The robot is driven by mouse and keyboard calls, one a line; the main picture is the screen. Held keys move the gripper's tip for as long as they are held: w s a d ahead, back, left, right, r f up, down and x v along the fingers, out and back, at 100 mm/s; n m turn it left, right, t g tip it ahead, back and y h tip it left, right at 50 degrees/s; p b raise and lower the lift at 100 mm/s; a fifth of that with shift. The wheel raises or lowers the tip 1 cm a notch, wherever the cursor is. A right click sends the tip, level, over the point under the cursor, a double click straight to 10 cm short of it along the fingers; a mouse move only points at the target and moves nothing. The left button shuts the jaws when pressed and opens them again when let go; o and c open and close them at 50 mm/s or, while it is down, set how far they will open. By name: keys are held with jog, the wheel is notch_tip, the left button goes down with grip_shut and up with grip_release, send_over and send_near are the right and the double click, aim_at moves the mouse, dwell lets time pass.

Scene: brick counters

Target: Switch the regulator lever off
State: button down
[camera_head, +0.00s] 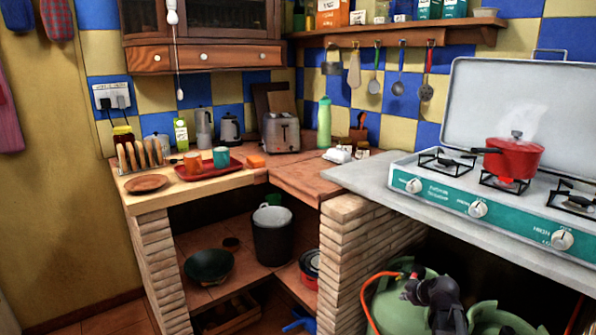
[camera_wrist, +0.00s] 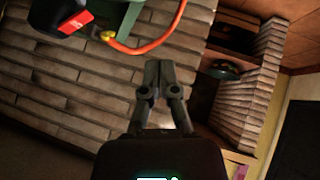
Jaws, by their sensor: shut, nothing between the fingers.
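A black regulator (camera_wrist: 45,14) with a red lever (camera_wrist: 76,23) shows at the top left of the wrist view. A brass-coloured fitting (camera_wrist: 107,36) joins it to an orange hose (camera_wrist: 150,47). The green gas cylinder (camera_head: 396,310) stands under the stove counter, and part of it shows in the wrist view (camera_wrist: 128,14). My gripper (camera_wrist: 158,66) is shut and empty, its fingertips apart from the lever, which lies up and left of them in the wrist view. In the head view my dark wrist covers part of the cylinder top, and the regulator is hard to make out.
Brick pillars (camera_head: 345,250) flank the space under the counter. The gas stove (camera_head: 440,190) above carries a steaming red pot (camera_head: 515,158) over a red glow. The orange hose (camera_head: 366,300) loops left of the cylinder.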

jog(key=s+a+f+m+g+h, duration=0.1)
jog(key=s+a+f+m+g, duration=0.25)
jog(key=s+a, duration=0.45)
jog(key=s+a+f+m+g+h, duration=0.1)
jog(key=s+a+f+m+g, duration=0.1)
jog(key=s+a+m+g, duration=0.45)
notch_tip(320, 180, up, 35)
jog(key=s+a+n+t+p, duration=0.1)
jog(key=s+p, duration=0.1)
jog(key=p, duration=3.2)
jog(key=shift+t+p, duration=0.3)
jog(key=shift+p, duration=0.1)
